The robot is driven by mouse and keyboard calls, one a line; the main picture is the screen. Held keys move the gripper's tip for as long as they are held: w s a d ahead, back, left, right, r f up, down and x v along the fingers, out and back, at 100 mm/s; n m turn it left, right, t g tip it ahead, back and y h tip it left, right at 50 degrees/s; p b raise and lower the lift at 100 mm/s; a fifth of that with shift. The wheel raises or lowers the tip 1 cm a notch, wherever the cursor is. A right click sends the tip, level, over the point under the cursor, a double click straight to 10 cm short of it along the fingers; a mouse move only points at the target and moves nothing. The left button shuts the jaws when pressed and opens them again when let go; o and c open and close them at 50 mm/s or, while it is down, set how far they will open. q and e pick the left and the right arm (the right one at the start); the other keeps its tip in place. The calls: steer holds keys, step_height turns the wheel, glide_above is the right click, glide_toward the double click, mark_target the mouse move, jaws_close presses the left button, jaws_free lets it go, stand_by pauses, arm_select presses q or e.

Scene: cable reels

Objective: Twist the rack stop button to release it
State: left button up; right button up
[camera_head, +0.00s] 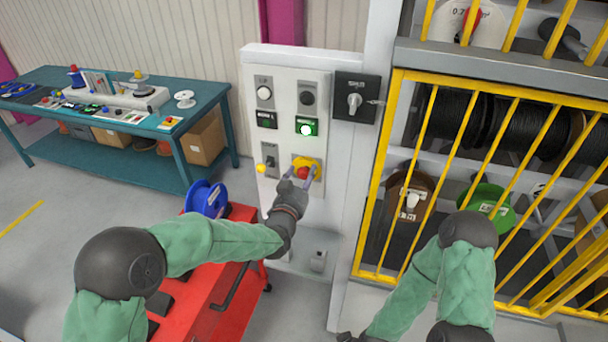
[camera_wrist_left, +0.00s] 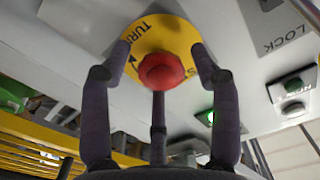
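The rack stop button is a red mushroom knob (camera_head: 303,173) on a yellow disc at the lower right of the pale control panel (camera_head: 283,218). In the left wrist view, the red knob (camera_wrist_left: 162,72) sits on the yellow disc (camera_wrist_left: 150,35), with lettering starting "TURN" visible. My left gripper (camera_head: 301,178) is in front of it. Its fingers (camera_wrist_left: 162,60) are spread around the knob, with gaps between them and the red cap. They reach close to the disc; I cannot tell whether they touch it.
A yellow barred cage (camera_head: 398,185) with cable reels is right. A red cart (camera_head: 215,290) stands below my left arm; a teal workbench (camera_head: 150,130) is left.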

arm_select(q)
steer(key=shift+s, duration=0.1)
stand_by(0.3)
steer(key=b+v, duration=0.1)
steer(key=v, duration=0.7)
stand_by(0.6)
stand_by(0.4)
